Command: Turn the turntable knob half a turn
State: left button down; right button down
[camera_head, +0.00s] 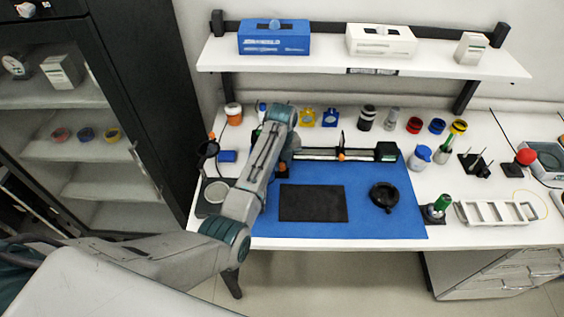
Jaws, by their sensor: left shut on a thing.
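My left arm reaches in over the blue mat (370,225). Its left gripper (284,163) points down at the left end of a dark bench instrument with a long rail (325,154). The gripper is shut on what looks like the turntable knob, a small orange part (282,166) low between the fingers. The turntable around it is mostly hidden behind my wrist and forearm, so how far the knob is turned cannot be told. My right gripper is not in view.
On the mat lie a black flat pad (313,203) and a round black dish (384,196). A white rack (496,213) and a green-topped item (441,203) stand to the right. A shelf (440,63) with boxes hangs behind. Several small jars line the back.

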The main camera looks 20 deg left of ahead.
aim_at(282, 165)
pick_arm(q)
jog(key=shift+w+r, duration=0.15)
jog(key=shift+r, duration=0.05)
jog(key=c, duration=1.5)
grip_release()
jog(key=o, duration=0.3)
jog(key=shift+f, duration=0.1)
notch_tip(282, 165, up, 8)
jog(key=b, duration=0.3)
jog(key=shift+f, duration=0.2)
notch_tip(282, 165, up, 3)
jog(key=shift+r+p, duration=0.15)
jog(key=shift+p, duration=1)
